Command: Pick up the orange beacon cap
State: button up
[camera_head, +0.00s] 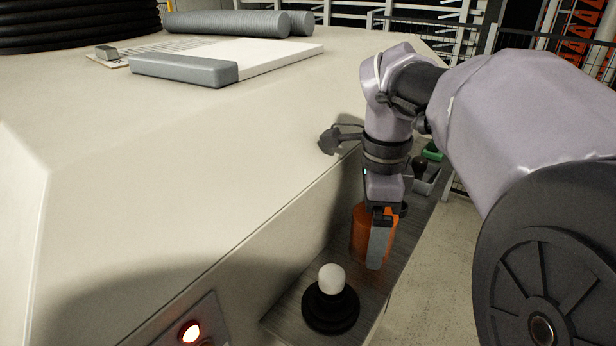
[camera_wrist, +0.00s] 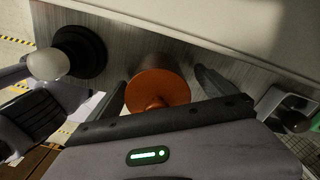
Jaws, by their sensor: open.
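The orange beacon cap (camera_head: 361,232) stands on a narrow grey shelf beside the large cream housing. It also shows in the wrist view (camera_wrist: 158,88), between my open fingers. My gripper (camera_head: 378,240) points down at the cap, with one finger in front of it in the head view. In the wrist view my gripper (camera_wrist: 165,85) has a finger on each side of the cap, with small gaps showing. The cap's lower part is partly hidden. The black beacon base (camera_head: 330,306) with a white bulb (camera_head: 332,278) stands nearer on the same shelf; the bulb is uncovered.
The cream housing (camera_head: 150,150) rises along the shelf's left side. A grey bin (camera_head: 427,180) and a green item (camera_head: 432,154) lie farther along the shelf. Grey rolls (camera_head: 230,22) lie on top of the housing.

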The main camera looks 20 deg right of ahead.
jog(key=shift+s+r, duration=0.1)
jog(key=shift+s, duration=0.15)
jog(key=c, duration=0.8)
jog(key=shift+w, duration=0.1)
jog(key=c, duration=0.6)
